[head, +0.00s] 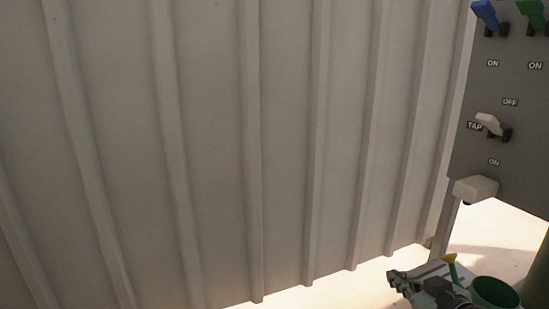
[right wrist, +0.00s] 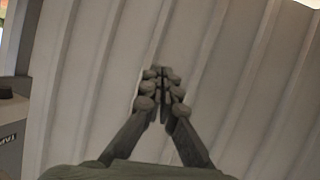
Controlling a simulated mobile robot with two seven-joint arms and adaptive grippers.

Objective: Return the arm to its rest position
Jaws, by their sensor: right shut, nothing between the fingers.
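My right gripper (head: 397,278) shows at the bottom right of the head view, low in front of the ribbed wall and below the grey control panel (head: 490,150). In the right wrist view its fingers (right wrist: 162,80) meet at the tips, shut with nothing between them, against a background of the ribbed wall. My left gripper is in neither view.
A ribbed grey wall (head: 215,140) fills most of the head view. The panel has a blue switch (head: 486,14), a green switch (head: 532,14) and a white TAP switch (head: 489,123). A green round container (head: 496,291) is beside my right gripper.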

